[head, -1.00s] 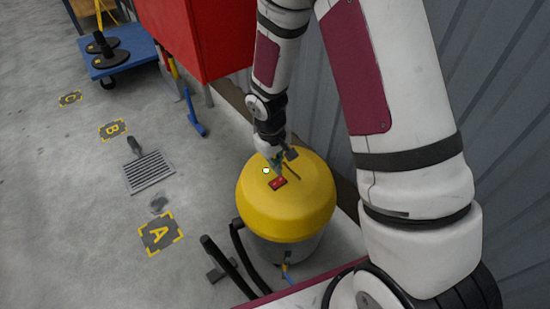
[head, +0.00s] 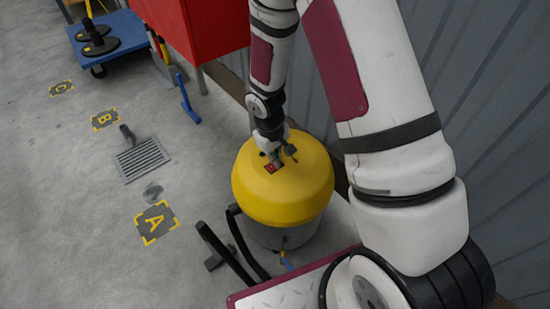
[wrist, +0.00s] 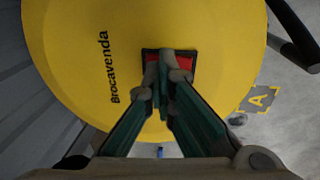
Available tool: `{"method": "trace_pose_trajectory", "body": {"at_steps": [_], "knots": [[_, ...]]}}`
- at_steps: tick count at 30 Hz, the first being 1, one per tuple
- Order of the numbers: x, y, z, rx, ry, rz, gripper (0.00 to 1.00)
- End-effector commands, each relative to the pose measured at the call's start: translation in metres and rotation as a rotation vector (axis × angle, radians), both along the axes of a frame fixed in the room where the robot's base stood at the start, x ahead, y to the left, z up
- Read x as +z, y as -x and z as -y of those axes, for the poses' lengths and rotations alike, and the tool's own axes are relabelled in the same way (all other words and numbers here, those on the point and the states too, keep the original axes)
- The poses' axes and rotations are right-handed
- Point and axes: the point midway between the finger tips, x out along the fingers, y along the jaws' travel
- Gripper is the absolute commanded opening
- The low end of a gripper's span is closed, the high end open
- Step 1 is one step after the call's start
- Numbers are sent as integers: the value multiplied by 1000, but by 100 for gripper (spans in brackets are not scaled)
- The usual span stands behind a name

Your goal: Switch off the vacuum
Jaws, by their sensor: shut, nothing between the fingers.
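The vacuum (head: 285,190) has a yellow domed lid over a grey drum and stands on the floor beside the wall. A red switch in a black frame (head: 270,169) sits on top of the lid. It also shows in the wrist view (wrist: 183,62), partly hidden by my fingers. My gripper (head: 277,160) is shut and empty, pointing down at the switch. In the wrist view its fingertips (wrist: 166,65) overlap the middle of the switch. I cannot tell whether they touch it or whether the switch is pressed.
A black hose (head: 235,235) stands at the vacuum's left front. A floor grate tool (head: 141,159) and floor marks A (head: 156,222), B (head: 105,120) and C (head: 61,88) lie to the left. A blue cart (head: 108,45) and red cabinet (head: 215,40) are behind. A grey wall is at right.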

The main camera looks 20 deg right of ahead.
Motion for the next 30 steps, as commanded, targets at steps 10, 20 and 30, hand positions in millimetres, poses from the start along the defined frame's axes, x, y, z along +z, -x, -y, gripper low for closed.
{"method": "trace_pose_trajectory", "body": {"at_steps": [10, 20, 30], "knots": [[-3, 2, -2, -1, 0, -3, 0], [-3, 7, -16, 2, -2, -6, 0], [-2, 8, -17, 2, -3, -8, 0]]}}
